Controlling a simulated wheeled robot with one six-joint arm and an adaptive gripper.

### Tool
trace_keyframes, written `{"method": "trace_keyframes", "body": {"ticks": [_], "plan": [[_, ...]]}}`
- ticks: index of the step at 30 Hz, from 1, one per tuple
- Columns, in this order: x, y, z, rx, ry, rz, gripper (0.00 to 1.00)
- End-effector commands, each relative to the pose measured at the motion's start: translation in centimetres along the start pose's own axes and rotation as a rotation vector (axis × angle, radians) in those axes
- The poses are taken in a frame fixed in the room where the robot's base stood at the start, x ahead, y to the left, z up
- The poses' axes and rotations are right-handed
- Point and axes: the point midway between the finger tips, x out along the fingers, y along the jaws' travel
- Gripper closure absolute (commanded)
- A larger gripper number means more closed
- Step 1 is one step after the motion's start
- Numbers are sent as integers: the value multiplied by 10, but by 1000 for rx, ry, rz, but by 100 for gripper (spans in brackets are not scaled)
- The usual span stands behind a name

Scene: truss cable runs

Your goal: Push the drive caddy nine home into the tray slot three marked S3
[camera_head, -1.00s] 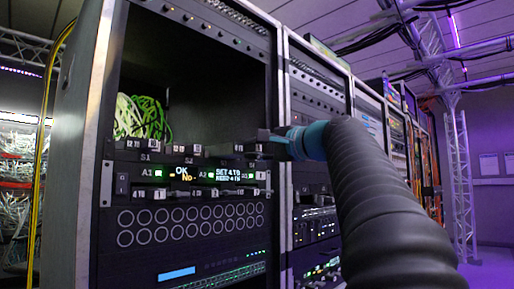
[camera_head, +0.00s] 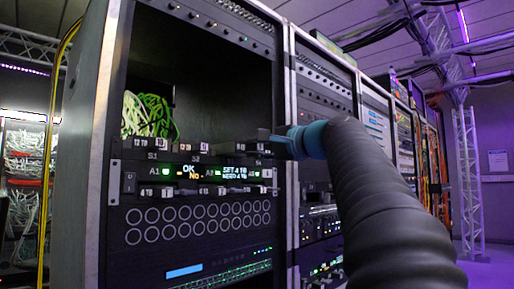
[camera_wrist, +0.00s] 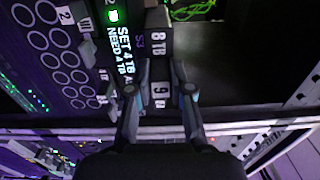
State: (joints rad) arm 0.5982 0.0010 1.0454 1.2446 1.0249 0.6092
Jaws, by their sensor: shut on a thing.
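My gripper (camera_wrist: 160,92) is shut on the dark drive caddy nine (camera_wrist: 159,104), with one finger on each side of it. The white label 9 shows between the fingers, and a white 8 TB label lies just beyond it. The purple S3 mark (camera_wrist: 140,40) is on the tray front beside the 8 TB label. In the head view, the slot tray (camera_head: 135,170) runs across the rack, and my gripper (camera_head: 282,143) is at its right end. How deep the caddy sits in the slot is hard to tell.
Other labelled caddies (camera_head: 145,143) sit along the tray top to the left. A lit display (camera_head: 234,173) reads SET 4 TB, NEED 4 TB. The rack's right upright (camera_head: 289,110) stands close to my gripper. The bay above the tray is open, with green cables (camera_head: 148,116).

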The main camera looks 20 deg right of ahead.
Motion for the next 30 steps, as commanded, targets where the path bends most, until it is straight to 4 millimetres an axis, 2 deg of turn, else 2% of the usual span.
{"method": "trace_keyframes", "body": {"ticks": [8,30], "plan": [[1,-1,1,0,0,-1,100],[38,0,0,-1,-1,-1,100]]}}
